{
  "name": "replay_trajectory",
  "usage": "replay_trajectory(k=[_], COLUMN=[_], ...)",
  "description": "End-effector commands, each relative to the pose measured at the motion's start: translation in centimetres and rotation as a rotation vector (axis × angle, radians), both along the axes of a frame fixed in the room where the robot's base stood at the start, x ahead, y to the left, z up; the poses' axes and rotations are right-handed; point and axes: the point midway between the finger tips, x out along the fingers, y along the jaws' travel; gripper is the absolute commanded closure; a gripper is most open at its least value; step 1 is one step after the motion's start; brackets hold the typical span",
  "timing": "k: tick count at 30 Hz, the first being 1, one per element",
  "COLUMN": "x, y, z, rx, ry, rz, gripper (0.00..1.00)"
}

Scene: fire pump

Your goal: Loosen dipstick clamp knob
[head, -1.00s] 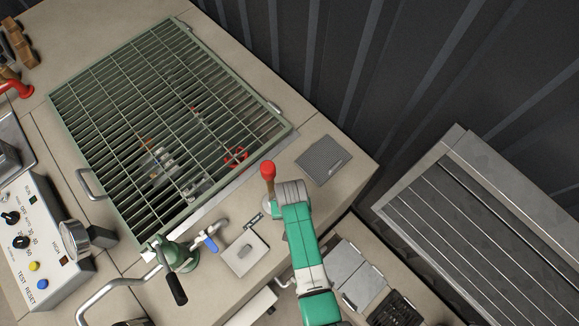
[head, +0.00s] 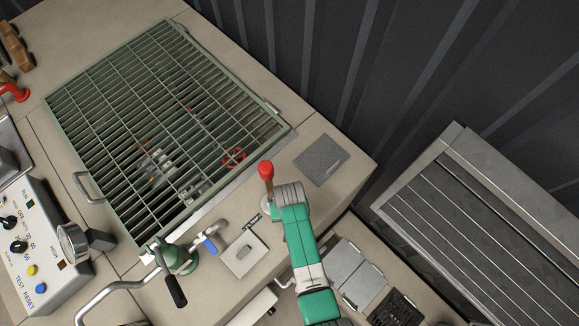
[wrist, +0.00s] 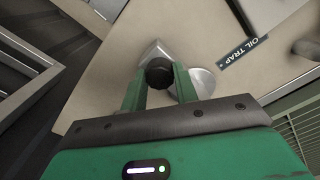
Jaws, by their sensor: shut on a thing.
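In the wrist view, a round black knob (wrist: 158,72) sits between the two green fingers of my gripper (wrist: 159,84). The fingers are shut on the knob, one on each side. A pale metal bracket (wrist: 153,50) and a light round disc (wrist: 202,82) show beside it. In the head view, my gripper is hidden below my grey and green wrist, so the knob is not visible there. A brown stick with a red top (head: 266,168) stands right beside my wrist.
An "OIL TRAP" label (wrist: 243,52) and a square plate (head: 243,254) lie near my gripper. A green grating (head: 160,120) fills the upper left. A blue-handled valve (head: 210,246) and a hand pump (head: 178,260) stand to the left. A ribbed grey pad (head: 321,160) lies behind.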

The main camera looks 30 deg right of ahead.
Motion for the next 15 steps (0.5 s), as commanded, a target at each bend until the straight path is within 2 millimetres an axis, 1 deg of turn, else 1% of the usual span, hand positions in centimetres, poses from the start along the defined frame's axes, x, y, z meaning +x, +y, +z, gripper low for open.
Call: replay_trajectory(k=[5,15], x=[-0.03,-0.03], y=[0.0,0.0], z=[0.07,0.09], rx=[0.0,0.0], ry=[0.001,0.001], rz=[0.109,0.425], gripper=[0.93,0.93])
